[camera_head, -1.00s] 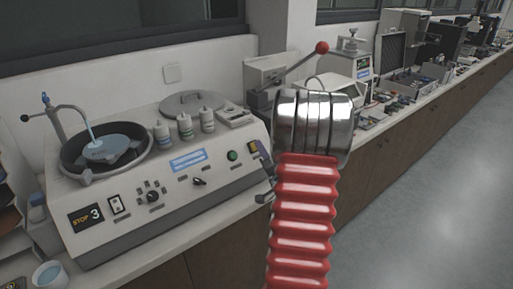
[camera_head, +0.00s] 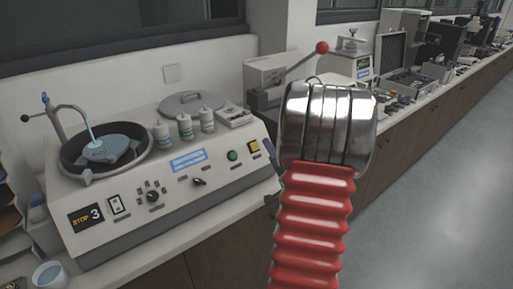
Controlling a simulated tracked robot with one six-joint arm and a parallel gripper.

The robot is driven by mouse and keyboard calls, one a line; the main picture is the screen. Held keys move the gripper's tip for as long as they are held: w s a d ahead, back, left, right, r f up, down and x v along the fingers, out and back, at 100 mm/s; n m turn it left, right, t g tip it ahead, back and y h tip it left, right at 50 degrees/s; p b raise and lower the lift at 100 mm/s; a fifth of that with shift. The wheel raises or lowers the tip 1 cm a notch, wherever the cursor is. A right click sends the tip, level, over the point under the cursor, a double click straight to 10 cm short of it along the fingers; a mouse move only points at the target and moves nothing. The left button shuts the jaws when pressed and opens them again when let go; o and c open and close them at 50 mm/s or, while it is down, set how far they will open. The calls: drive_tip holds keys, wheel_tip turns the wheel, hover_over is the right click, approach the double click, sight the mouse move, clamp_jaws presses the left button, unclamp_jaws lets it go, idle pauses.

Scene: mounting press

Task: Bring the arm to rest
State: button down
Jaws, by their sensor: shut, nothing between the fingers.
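My arm fills the middle of the head camera view, with a red ribbed sleeve and a shiny ringed metal joint at its top. My gripper (camera_head: 271,199) is mostly hidden behind this arm. Only small dark parts of it show at the left side of the sleeve, in front of the right end of the polishing machine. It is shut and holds nothing that I can see.
The polishing machine (camera_head: 150,222) stands on the bench at left, with several bottles on top. A press with a red-knobbed lever (camera_head: 322,47) is behind my arm. A cup (camera_head: 49,275) stands at lower left. Open floor (camera_head: 450,210) lies at right.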

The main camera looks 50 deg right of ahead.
idle(0.8)
drive_tip(key=s+d+f+n+g, duration=0.1)
drive_tip(key=s+f+g, duration=0.25)
drive_tip(key=f, duration=0.25)
drive_tip(key=s+d+f+n+g, duration=0.1)
drive_tip(key=s+f+n+g, duration=0.1)
drive_tip(key=f+g, duration=0.3)
drive_tip(key=s+a+f+n+g+y, duration=0.2)
drive_tip(key=a+f+g+y, duration=0.1)
drive_tip(key=a, duration=0.3)
drive_tip(key=s+a+r+n+y, duration=0.1)
drive_tip(key=a+r+n, duration=0.3)
drive_tip(key=a, duration=1)
drive_tip(key=s+a+r+n+y, duration=0.1)
drive_tip(key=a+r+n+y, duration=0.2)
drive_tip(key=a, duration=1.2)
drive_tip(key=s+a+r+n+y, duration=0.1)
drive_tip(key=a+r+n, duration=0.5)
drive_tip(key=a, duration=0.9)
drive_tip(key=shift+r+n+y, duration=0.4)
drive_tip(key=shift+r+y, duration=0.4)
drive_tip(key=shift+r, duration=1)
drive_tip(key=shift+s, duration=0.1)
